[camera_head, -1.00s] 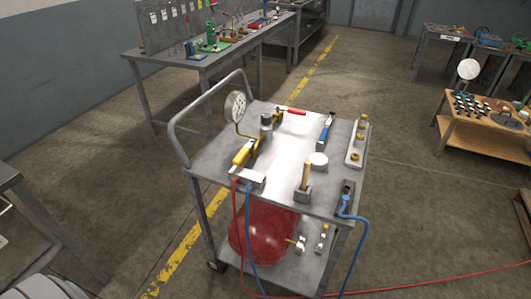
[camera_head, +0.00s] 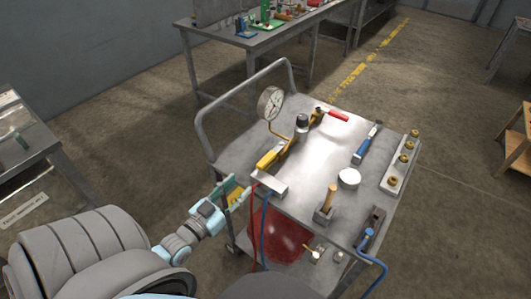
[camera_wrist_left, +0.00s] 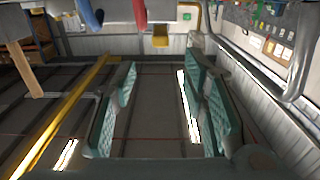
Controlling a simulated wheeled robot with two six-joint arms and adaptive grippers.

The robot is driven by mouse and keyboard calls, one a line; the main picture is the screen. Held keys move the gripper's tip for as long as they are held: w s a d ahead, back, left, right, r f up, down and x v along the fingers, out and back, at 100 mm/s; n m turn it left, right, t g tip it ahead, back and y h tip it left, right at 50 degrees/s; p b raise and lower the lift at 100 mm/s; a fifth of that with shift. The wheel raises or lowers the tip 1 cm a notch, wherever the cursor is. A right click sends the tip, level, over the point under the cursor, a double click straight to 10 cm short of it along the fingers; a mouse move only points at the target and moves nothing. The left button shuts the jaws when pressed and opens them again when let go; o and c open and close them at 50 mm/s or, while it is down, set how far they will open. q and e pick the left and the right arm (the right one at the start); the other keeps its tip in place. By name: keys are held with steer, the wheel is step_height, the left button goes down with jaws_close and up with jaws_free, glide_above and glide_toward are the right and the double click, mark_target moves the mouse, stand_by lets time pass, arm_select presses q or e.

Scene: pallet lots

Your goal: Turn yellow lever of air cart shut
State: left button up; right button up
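The air cart (camera_head: 317,200) stands in front of me with a gauge (camera_head: 270,104) and brass fittings on its top. The yellow lever (camera_head: 268,160) lies along the fittings near the cart's left edge. It seems to be the yellow piece (camera_wrist_left: 160,38) at the top of the left wrist view. My left gripper (camera_head: 235,189) is beside the cart's near left edge, short of the yellow lever and apart from it. Its teal-padded fingers (camera_wrist_left: 163,100) are wide apart with nothing between them. My right gripper is not in view.
A red-handled lever (camera_head: 339,115), a blue-handled tool (camera_head: 367,144) and a wooden-handled tool (camera_head: 326,202) are on the cart top. Red and blue hoses (camera_head: 264,225) hang from its front near my left gripper. A bent rail (camera_head: 204,140) rises at its left.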

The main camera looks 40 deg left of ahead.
arm_select(q)
steer(key=b, duration=0.2)
glide_toward(274, 152)
steer(key=w+b, duration=0.1)
steer(key=w, duration=0.1)
steer(key=w+b, duration=0.1)
steer(key=w, duration=0.1)
steer(key=w+f+b, duration=0.1)
steer(key=w, duration=0.1)
steer(key=shift+w+a, duration=0.1)
steer(key=shift+a, duration=0.15)
steer(key=shift+r, duration=0.1)
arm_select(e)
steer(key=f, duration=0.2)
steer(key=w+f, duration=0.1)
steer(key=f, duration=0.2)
arm_select(q)
steer(key=shift+c, duration=0.2)
jaws_close()
